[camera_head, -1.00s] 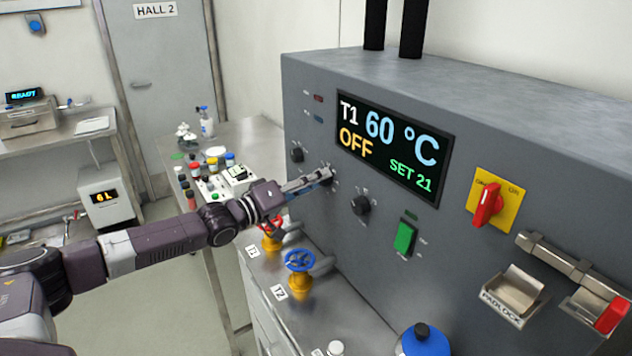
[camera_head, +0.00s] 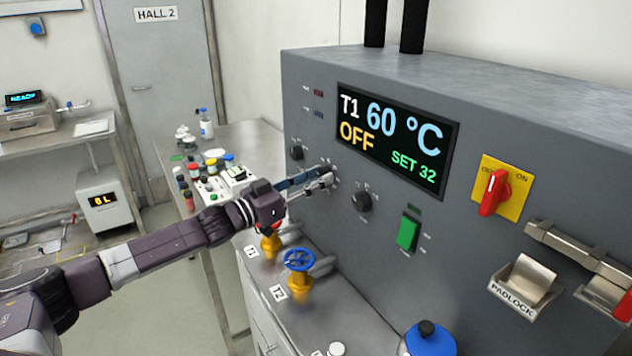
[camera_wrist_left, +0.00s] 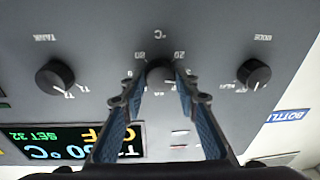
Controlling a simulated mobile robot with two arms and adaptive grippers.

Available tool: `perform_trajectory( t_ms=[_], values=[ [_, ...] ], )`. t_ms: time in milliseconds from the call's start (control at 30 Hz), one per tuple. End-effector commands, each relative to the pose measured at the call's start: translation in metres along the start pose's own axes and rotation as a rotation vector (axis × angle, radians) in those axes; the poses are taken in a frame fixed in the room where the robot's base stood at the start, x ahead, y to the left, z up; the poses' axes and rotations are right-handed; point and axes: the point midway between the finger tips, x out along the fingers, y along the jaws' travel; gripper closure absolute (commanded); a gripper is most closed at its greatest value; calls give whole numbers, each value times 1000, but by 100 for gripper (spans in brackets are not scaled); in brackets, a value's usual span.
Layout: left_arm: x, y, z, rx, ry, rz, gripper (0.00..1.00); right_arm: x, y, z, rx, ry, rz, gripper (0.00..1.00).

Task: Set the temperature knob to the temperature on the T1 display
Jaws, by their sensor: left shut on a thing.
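The T1 display (camera_head: 392,145) reads 60 °C, OFF and SET 32. It shows upside down in the left wrist view (camera_wrist_left: 70,142). The temperature knob (camera_wrist_left: 160,72) is a dark round knob under a °C mark, with 20 and 80 among its scale numbers. My left gripper (camera_head: 330,178) is shut on this knob, a finger on each side of it, as the left wrist view (camera_wrist_left: 160,80) also shows. In the head view the fingers mostly hide the knob. My right gripper is in neither view.
The tank knob (camera_head: 361,201) and the mode knob (camera_head: 296,153) flank the temperature knob. A green switch (camera_head: 407,232) and a red rotary switch (camera_head: 490,192) are farther right. Blue-wheeled valve T2 (camera_head: 299,260) stands below on the steel bench.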

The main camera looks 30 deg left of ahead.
Motion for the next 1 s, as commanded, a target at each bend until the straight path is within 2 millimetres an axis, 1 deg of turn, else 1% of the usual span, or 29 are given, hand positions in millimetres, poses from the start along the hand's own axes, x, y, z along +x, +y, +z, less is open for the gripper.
perform_trajectory(
  t_ms=[33,1000],
  values=[
    [0,-1,2,45,3,4,96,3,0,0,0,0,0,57],
    [0,-3,3,959,70,103,96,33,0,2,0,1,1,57]
  ],
)
